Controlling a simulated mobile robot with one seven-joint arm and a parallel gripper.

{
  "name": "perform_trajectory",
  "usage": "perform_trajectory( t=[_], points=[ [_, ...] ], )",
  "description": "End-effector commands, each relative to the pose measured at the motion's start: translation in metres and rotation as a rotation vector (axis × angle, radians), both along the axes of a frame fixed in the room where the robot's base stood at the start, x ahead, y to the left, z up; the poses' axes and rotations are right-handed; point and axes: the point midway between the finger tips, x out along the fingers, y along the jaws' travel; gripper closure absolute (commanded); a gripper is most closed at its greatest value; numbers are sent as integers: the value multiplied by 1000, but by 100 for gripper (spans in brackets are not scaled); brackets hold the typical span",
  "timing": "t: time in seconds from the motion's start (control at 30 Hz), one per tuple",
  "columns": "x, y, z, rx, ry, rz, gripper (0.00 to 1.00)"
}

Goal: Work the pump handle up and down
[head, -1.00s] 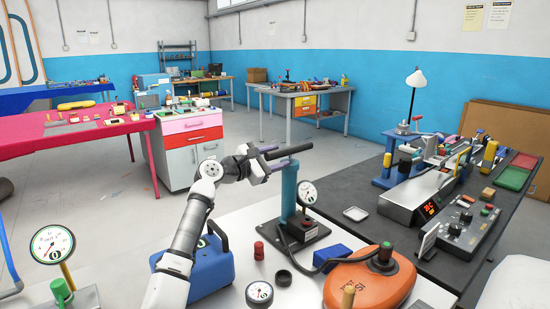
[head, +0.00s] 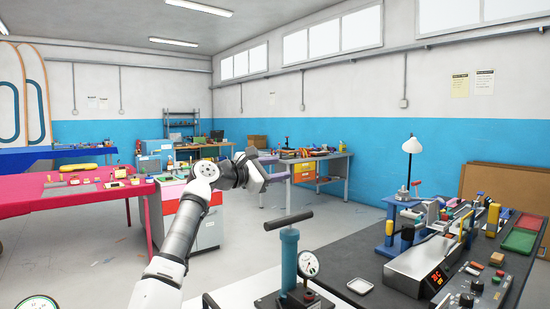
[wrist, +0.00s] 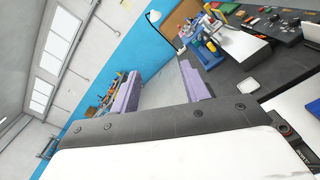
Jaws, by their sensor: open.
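The pump stands at the bottom middle of the head view: a teal upright cylinder (head: 289,258) on a dark base. Its black T-shaped handle (head: 289,220) sits low, just above the cylinder top. A round white gauge (head: 308,263) is beside the cylinder. My gripper (head: 281,168) is above the handle and apart from it, with its lavender fingers pointing right. In the wrist view my gripper (wrist: 160,86) has its two fingers spread with nothing between them. The pump is not clearly seen in the wrist view.
A dark bench (head: 377,285) with machines stands at the right, with a white tray (head: 360,287) near its left edge. A lamp (head: 410,150) rises behind. A red table (head: 85,200) is at the left. Open floor lies beyond the pump.

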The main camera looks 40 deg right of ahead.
Motion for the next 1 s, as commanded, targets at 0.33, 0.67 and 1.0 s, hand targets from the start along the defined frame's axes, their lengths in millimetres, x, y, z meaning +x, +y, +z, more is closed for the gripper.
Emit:
perform_trajectory(
  t=[0.33, 0.67, 1.0],
  points=[
    [0, 0, 34, 1, 1, 1, 54],
    [0, 0, 34, 1, 1, -1, 54],
    [0, 0, 34, 1, 0, -1, 54]
  ],
)
